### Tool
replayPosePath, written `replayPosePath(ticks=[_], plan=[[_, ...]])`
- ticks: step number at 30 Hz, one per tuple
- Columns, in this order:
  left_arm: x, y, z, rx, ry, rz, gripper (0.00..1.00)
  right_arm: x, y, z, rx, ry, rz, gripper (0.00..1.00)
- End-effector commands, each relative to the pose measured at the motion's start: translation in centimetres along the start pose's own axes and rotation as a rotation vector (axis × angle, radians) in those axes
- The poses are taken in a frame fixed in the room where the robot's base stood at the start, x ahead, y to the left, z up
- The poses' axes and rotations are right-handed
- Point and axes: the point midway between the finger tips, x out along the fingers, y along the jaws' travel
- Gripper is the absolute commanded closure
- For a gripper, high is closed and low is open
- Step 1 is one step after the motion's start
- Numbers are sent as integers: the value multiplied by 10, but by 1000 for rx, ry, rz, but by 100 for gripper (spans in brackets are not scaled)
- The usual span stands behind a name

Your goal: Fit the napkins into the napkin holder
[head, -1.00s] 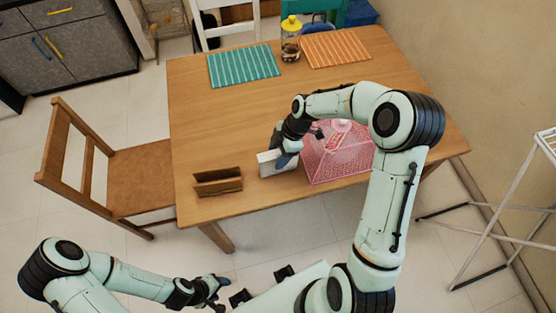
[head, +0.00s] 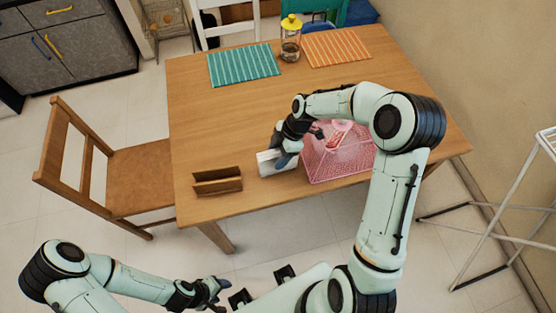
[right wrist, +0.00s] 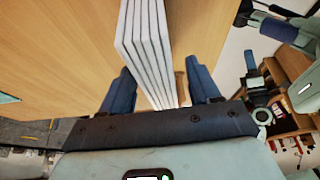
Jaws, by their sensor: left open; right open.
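The napkins (head: 267,162) are a white upright stack on the table near its front edge. In the right wrist view the napkins (right wrist: 146,45) show as several thin white layers standing between the two blue fingers of my right gripper (right wrist: 160,92). The fingers are apart, with a gap visible on both sides of the stack. The wooden napkin holder (head: 217,181) stands empty on the table to the left of the napkins, with two upright walls. My left gripper (head: 214,290) is open and empty, low in front of the table and away from everything on it.
A pink mesh food cover (head: 340,158) stands right of the napkins, close to my right gripper. A jar with a yellow lid (head: 290,38), a teal placemat (head: 243,64) and an orange placemat (head: 336,48) are at the back. The table's middle (head: 220,120) is clear.

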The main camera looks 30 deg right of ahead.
Motion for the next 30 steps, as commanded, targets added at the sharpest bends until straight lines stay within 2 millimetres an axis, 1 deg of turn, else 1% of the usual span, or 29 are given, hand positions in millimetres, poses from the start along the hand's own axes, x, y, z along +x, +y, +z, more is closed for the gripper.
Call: replayPosePath(ticks=[6, 8, 9, 12, 19, 23, 26, 29, 30], plan=[[0, 0, 0, 0, 0, 0, 44, 0, 0, 0, 0, 0, 1, 38], [0, 0, 0, 0, 0, 0, 44, 0, 0, 0, 0, 0, 1, 58], [0, 0, 0, 0, 0, 0, 44, 0, 0, 0, 0, 0, 1, 71], [0, 0, 0, 0, 0, 0, 44, 0, 0, 0, 0, 0, 0, 100], [0, 0, 0, 0, 0, 0, 44, 0, 0, 0, 0, 0, 1, 100], [-4, 2, -2, 1, 3, 1, 44, -3, 1, -1, 0, 0, 1, 100], [-12, 6, -6, 3, 9, 3, 44, -8, 2, -4, -1, 1, 1, 100], [-9, 5, -4, 2, 7, 2, 44, -21, 2, -9, -1, 0, 5, 100], [-9, 5, -4, 2, 6, 2, 44, -29, 2, -12, -2, 0, 7, 100]])
